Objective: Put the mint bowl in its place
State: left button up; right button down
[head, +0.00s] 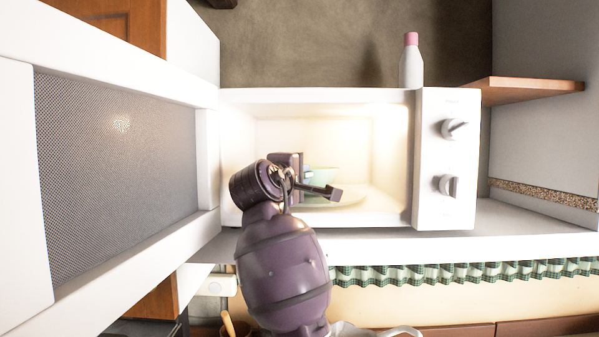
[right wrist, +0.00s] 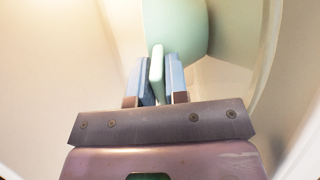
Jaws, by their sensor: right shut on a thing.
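The mint bowl (head: 323,174) is inside the open white microwave (head: 447,205), partly hidden behind my right gripper (head: 308,184). In the right wrist view, the mint bowl (right wrist: 178,28) is large and close, and the right gripper (right wrist: 158,80) has its two fingers shut on the bowl's wall. The pale turntable plate (head: 350,198) shows beside and below the bowl. I cannot tell whether the bowl touches the plate. My left gripper is not in view.
The microwave door (head: 120,150) stands wide open at the left. A white bottle with a pink cap (head: 411,65) stands behind the microwave. A wooden shelf (head: 525,90) juts out at the right. The microwave's right interior has free room.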

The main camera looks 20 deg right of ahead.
jog(key=c, duration=1.1)
grip_release()
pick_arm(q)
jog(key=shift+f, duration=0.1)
pick_arm(e)
jog(key=b+v, duration=0.2)
jog(key=v, duration=0.4)
jog(key=shift+s+a, duration=0.1)
jog(key=shift+a, duration=0.05)
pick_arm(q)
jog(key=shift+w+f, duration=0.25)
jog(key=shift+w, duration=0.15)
pick_arm(e)
jog(key=shift+s+a, duration=0.35)
jog(key=shift+s, duration=0.2)
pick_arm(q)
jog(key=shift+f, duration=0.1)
